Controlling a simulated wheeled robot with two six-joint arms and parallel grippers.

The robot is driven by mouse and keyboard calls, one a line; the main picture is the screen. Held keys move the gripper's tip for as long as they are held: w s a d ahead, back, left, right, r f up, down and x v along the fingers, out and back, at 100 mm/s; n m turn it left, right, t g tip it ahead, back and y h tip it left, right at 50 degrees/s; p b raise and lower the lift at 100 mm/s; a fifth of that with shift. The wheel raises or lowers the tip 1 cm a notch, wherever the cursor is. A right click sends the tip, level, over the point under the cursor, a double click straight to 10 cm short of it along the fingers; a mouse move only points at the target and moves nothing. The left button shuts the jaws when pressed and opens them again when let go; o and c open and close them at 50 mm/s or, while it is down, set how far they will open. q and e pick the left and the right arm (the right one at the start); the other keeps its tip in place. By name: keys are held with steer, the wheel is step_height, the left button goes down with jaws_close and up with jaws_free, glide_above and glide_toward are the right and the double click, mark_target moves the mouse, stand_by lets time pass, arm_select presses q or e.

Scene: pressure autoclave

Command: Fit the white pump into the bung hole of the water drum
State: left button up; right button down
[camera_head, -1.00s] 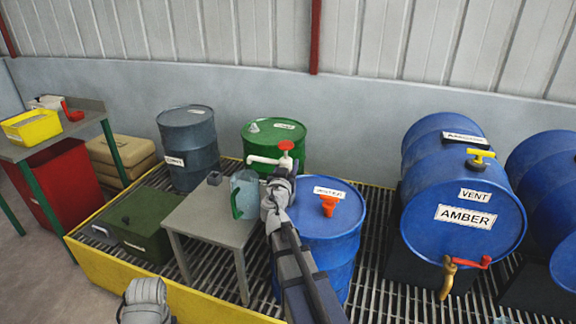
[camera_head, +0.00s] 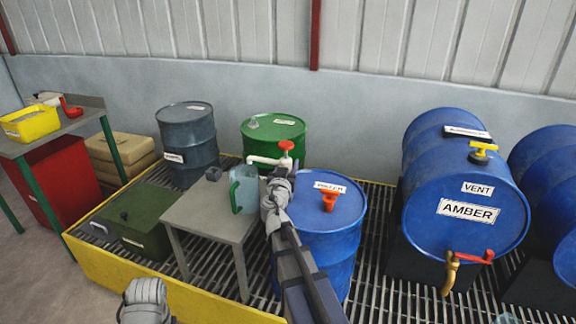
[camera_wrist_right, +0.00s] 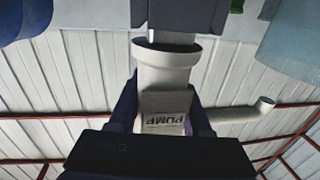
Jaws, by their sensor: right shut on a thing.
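The white pump (camera_head: 264,160) has a red top (camera_head: 286,146) and a spout pointing left. In the head view it stands above and behind my right wrist, near the rear left edge of the water drum. My right gripper (camera_head: 281,174) is shut on it; the wrist hides the fingertips. In the right wrist view the pump's body (camera_wrist_right: 166,78), marked PUMP, sits between the fingers. The blue water drum (camera_head: 318,250) stands upright with a white label and an orange funnel (camera_head: 329,199) on its top. I cannot make out the bung hole. My left gripper (camera_head: 146,298) is low at the bottom edge, its fingers unclear.
A grey table (camera_head: 213,222) with a clear green-handled jug (camera_head: 244,192) stands left of the water drum. A green drum (camera_head: 272,128) and a dark drum (camera_head: 186,140) stand behind. The lying AMBER drum (camera_head: 465,235) is at the right. Open grating lies between it and the water drum.

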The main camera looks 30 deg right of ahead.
steer(key=shift+f, duration=0.2)
steer(key=shift+c, duration=1.3)
jaws_free()
steer(key=shift+s, duration=0.1)
steer(key=v, duration=0.7)
steer(key=shift+s+a, duration=0.2)
steer(key=shift+a, duration=0.05)
steer(key=x, duration=0.7)
steer(key=shift+w+d+r, duration=0.1)
steer(key=shift+w+d, duration=0.2)
